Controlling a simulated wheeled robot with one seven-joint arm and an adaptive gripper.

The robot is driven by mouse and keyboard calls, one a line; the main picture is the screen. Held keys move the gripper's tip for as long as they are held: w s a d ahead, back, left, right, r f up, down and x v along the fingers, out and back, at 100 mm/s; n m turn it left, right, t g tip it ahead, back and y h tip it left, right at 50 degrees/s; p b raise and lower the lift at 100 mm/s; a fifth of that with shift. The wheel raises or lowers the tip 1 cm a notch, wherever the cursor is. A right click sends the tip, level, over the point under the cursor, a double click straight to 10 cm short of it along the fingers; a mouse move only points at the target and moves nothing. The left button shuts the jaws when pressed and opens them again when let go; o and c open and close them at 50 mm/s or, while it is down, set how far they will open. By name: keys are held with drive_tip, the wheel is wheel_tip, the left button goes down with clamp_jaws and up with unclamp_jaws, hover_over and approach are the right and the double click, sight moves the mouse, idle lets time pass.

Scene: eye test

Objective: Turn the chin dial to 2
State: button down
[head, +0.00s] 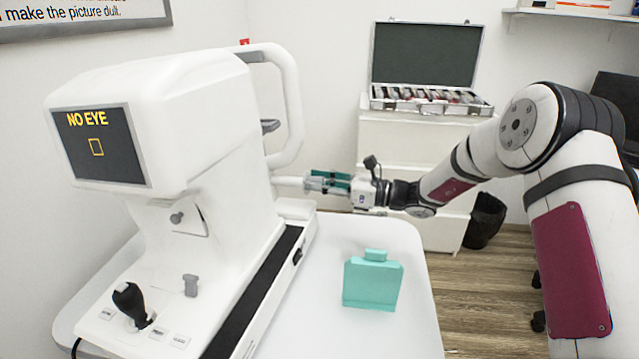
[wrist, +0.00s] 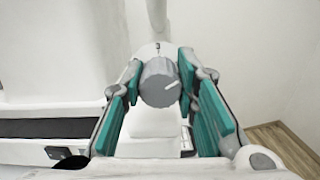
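The chin dial (wrist: 158,84) is a grey ridged knob in the middle of the wrist view. A white line on its face points right and slightly up. A small dark mark shows on the white housing just above it. My gripper (wrist: 160,78) has its two teal-padded fingers apart, one on each side of the dial. I cannot tell whether the fingertips touch it.
The machine's screen (head: 100,145) reads "NO EYE". A joystick (head: 132,303) stands on its base. A teal block (head: 372,284) stands on the white table (head: 400,335), in front of my gripper. An open lens case (head: 425,55) sits on a cabinet behind the arm.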

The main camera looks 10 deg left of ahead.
drive_tip(key=shift+n, duration=0.4)
drive_tip(key=n+b, duration=0.1)
drive_tip(key=n, duration=0.2)
drive_tip(key=shift+g+b, duration=0.3)
drive_tip(key=shift+b, duration=0.05)
drive_tip(key=n+b, duration=0.1)
drive_tip(key=n, duration=0.3)
drive_tip(key=shift+g+b, duration=0.3)
drive_tip(key=shift+g, duration=0.1)
drive_tip(key=n+b, duration=0.2)
drive_tip(key=n, duration=0.2)
drive_tip(key=shift+s+f, duration=0.1)
drive_tip(key=n+b, duration=0.2)
drive_tip(key=n, duration=0.1)
drive_tip(key=shift+f+n+g, duration=0.1)
drive_tip(key=shift+n+g, duration=0.2)
drive_tip(key=shift+n, duration=0.1)
drive_tip(key=n+b, duration=0.5)
drive_tip(key=b, duration=0.1)
drive_tip(key=shift+f+h, duration=0.15)
drive_tip(key=shift+h, duration=0.25)
drive_tip(key=n+b, duration=0.3)
drive_tip(key=shift+b, duration=0.3)
drive_tip(key=shift+s+n, duration=0.1)
drive_tip(key=shift+n, duration=0.3)
